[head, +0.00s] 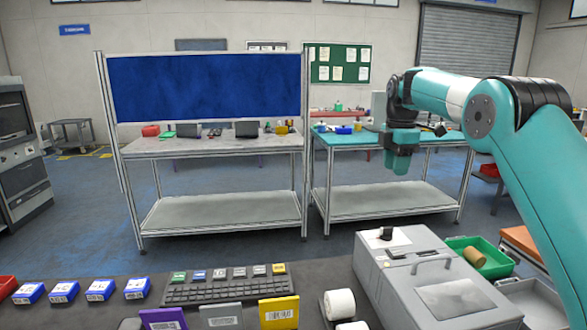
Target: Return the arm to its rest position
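My teal arm (530,150) comes in from the right in the head view, bends at a black elbow and reaches left. My gripper (397,163) hangs at its end, pointing down, in the air well above the near counter and in front of the far teal-topped table. Its fingers overlap from this angle, so I cannot tell the gap between them. I see nothing hanging below the fingers.
On the near dark counter (240,310) stand blue-and-white boxes (63,291), a black rack of small items (230,285), coloured barcode cards (279,312), white rolls (340,303), a grey machine (430,285) and a green bin (497,258). Air around my gripper looks clear.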

